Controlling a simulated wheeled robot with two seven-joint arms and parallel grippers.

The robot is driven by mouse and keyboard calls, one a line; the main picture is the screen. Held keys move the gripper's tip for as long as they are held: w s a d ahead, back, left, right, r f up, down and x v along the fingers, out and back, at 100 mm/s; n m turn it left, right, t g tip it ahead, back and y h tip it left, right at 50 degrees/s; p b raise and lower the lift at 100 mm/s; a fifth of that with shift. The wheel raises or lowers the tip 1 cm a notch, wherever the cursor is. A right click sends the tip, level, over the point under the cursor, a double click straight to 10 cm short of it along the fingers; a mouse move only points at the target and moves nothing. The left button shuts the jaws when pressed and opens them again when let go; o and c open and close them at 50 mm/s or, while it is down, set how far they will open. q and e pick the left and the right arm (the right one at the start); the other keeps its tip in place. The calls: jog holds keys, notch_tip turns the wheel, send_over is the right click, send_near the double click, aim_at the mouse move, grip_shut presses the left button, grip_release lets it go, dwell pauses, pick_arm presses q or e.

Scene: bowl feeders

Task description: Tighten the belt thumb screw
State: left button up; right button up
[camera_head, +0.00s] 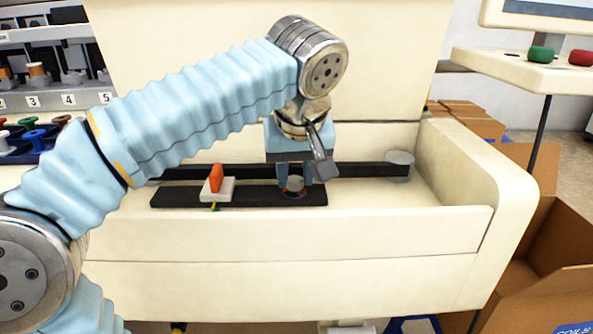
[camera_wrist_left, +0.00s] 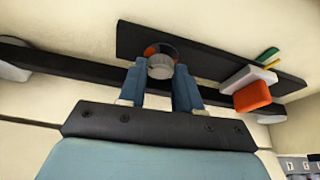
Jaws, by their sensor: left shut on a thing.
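The belt thumb screw (camera_head: 295,184) is a grey knurled knob on the black plate (camera_head: 175,197) inside the cream machine. An orange-red and dark ring surrounds its base. It also shows in the left wrist view (camera_wrist_left: 161,67), between the two blue fingertips. My left gripper (camera_head: 294,181) points down and is shut on the knob, one finger on each side. The dark belt (camera_head: 365,169) runs behind the plate to a grey roller (camera_head: 400,159) at the right. The gripper partly hides the knob and the belt. My right gripper is not in view.
A white block with an orange-red lever (camera_head: 216,178) stands on the plate just left of the knob. The cream front wall (camera_head: 400,225) rises before the plate. A panel with green and red buttons (camera_head: 541,54) is at upper right; cardboard boxes (camera_head: 565,235) stand right.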

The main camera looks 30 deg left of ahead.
pick_arm(q)
jog(key=m, duration=0.2)
jog(key=m+h, duration=0.1)
jog(key=m+t+h, duration=0.1)
jog(key=m, duration=0.1)
jog(key=shift+s+a+r+m+p, duration=0.1)
jog(key=shift+a+m+p, duration=0.15)
jog(key=shift+m+p, duration=0.05)
jog(key=m+h, duration=0.1)
jog(key=m, duration=0.2)
jog(key=m+h+p, duration=0.1)
jog(key=m, duration=0.2)
jog(key=shift+a, duration=0.2)
jog(key=shift+m+h, duration=0.3)
jog(key=o, duration=1)
jog(key=shift+g, duration=0.3)
jog(key=shift+o, duration=0.2)
jog(key=p+v, duration=0.1)
jog(key=v, duration=1.2)
jog(key=shift+s+r, duration=0.25)
